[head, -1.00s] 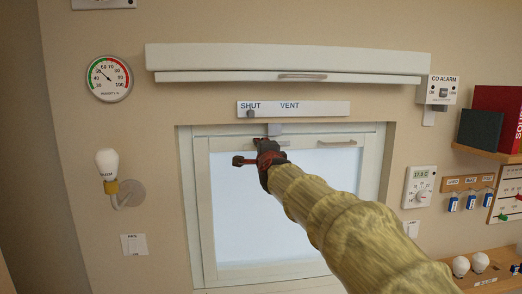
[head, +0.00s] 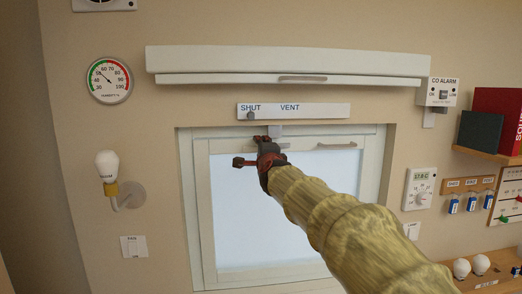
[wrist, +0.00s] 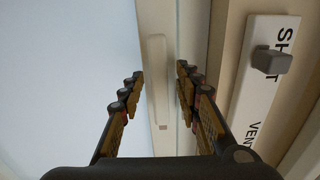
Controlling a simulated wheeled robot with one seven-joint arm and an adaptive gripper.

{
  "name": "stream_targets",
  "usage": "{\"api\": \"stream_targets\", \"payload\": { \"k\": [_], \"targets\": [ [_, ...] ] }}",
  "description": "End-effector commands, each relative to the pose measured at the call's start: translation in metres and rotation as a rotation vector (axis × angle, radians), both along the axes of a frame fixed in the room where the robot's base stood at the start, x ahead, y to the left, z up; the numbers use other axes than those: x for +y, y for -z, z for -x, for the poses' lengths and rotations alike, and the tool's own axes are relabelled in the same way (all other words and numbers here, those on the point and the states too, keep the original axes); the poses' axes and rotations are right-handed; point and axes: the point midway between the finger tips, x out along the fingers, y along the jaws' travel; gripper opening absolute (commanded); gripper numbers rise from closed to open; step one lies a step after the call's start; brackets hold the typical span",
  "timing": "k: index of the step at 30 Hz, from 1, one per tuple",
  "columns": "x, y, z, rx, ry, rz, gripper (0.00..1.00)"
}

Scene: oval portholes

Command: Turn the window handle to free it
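The window (head: 285,215) has a pale frame and a light pane, and it sits in a wall recess. A pale bar-shaped handle (wrist: 157,60) lies along the top of its frame in the wrist view. My gripper (head: 251,150) is at the top left of the window in the head view and hides much of this handle. In the wrist view my gripper's fingers (wrist: 160,76) are apart, one on each side of the handle, with gaps showing. Whether the fingertips reach past its face I cannot tell.
A second bar (head: 337,145) is on the frame's upper right. Above the window is a SHUT/VENT strip (head: 325,109) with a grey knob (head: 250,115) under SHUT; the knob also shows in the wrist view (wrist: 271,60). A long white cover (head: 220,61) is higher up.

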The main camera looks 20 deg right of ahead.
Motion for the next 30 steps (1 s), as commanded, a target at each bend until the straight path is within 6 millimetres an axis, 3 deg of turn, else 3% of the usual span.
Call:
{"api": "stream_targets", "payload": {
  "k": [8, 24, 30],
  "targets": [
    [0.002, 0.0, 0.007, 0.0, 0.0, 0.001, 0.33],
    [0.028, 0.0, 0.097, -0.001, -0.001, 0.001, 0.33],
    [0.033, 0.0, 0.113, 0.0, -0.001, 0.0, 0.33]
  ]
}}
